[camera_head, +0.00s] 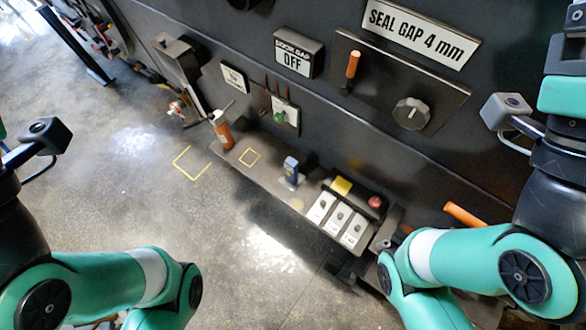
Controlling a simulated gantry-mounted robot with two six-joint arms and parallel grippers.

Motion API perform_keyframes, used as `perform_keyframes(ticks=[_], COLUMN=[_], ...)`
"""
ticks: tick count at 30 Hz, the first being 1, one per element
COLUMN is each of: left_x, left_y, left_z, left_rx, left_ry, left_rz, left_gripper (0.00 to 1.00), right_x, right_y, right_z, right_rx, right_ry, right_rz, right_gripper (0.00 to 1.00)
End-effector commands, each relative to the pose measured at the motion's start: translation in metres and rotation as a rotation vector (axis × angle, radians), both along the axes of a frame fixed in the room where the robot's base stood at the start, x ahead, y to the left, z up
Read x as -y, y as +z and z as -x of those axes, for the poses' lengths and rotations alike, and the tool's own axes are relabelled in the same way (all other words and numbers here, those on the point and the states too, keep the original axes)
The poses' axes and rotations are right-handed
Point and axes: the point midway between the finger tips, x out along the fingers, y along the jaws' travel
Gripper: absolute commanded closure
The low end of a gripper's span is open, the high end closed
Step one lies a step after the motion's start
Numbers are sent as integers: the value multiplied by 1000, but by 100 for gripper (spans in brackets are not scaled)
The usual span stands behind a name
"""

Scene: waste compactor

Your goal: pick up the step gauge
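I cannot tell for certain which thing is the step gauge. A small upright blue and grey piece (291,171) stands on the narrow ledge of the machine, left of the switch box. My teal arms come in from the left and right edges, but neither gripper is in view. No arm touches the ledge or anything on it.
The ledge (270,163) has yellow outlined squares near it. A switch box (337,221) carries several switches and a red button (375,202). Above are an "OFF" display (297,60), a "SEAL GAP 4 mm" sign (424,31) and a knob (411,114). The floor at left is open.

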Motion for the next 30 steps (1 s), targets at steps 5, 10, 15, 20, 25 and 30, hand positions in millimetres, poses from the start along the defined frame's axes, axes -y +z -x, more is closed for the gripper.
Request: perform_keyframes(ticks=[5, 10, 15, 20, 25, 30], left_x=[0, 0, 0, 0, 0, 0], left_y=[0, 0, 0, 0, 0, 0], left_z=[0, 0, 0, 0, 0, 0], left_rx=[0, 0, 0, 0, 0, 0], left_ry=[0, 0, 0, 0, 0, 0], left_rz=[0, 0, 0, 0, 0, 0], left_gripper=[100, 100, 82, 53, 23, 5], right_x=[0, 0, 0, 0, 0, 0], right_y=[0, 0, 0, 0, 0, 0], right_z=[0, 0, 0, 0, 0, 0], right_rx=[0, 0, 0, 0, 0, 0], right_ry=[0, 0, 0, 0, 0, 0], right_rz=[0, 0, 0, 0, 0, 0], right_gripper=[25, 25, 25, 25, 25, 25])
